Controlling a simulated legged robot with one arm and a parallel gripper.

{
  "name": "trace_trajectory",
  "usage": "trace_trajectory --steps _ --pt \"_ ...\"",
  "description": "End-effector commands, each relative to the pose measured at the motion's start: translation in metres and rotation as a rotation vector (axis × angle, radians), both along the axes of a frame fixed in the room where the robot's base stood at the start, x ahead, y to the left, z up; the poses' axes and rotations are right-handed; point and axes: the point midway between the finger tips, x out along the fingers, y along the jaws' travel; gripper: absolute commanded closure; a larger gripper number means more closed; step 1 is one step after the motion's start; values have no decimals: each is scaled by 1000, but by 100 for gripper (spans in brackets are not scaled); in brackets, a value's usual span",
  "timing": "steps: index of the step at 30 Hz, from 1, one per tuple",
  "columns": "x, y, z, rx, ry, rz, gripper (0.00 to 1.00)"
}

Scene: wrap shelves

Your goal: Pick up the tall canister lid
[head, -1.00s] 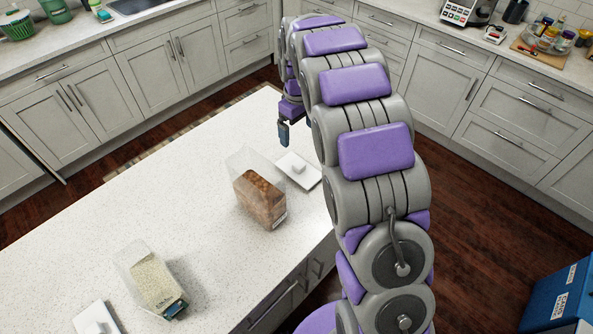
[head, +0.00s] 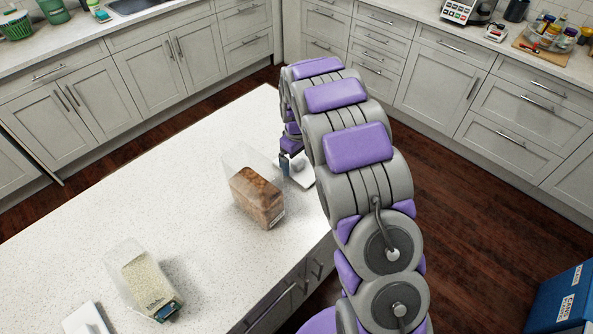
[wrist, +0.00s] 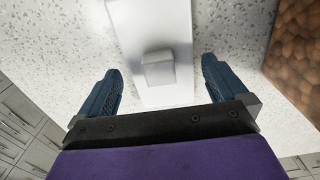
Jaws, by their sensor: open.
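A white rectangular lid (head: 304,181) with a square knob lies flat on the counter, to the right of the clear canister with brown contents (head: 257,196). In the wrist view the lid (wrist: 150,28) runs up from the middle, and its knob (wrist: 158,69) shows between the fingers. My gripper (wrist: 161,65) is open, one blue finger on either side of the knob, with gaps on both sides. In the head view my gripper (head: 285,165) is over the lid and partly hides it. Its exact height above the lid is hard to tell.
The brown-filled canister stands close on the left in the head view and at the right edge in the wrist view (wrist: 297,50). A rice-filled canister (head: 145,282) and a second white lid (head: 86,320) are at lower left. The counter (head: 130,200) between is clear.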

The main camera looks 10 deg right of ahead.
Motion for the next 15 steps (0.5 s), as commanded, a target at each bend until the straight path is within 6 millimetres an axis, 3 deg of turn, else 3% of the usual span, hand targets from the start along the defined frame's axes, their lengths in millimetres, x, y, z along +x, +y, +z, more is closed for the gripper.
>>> trace_trajectory --steps 3,10,15 --pt "-1 0 -16 -1 4 -1 0" --pt "-1 1 -17 -1 2 0 0" --pt "-1 1 -17 -2 2 0 15"
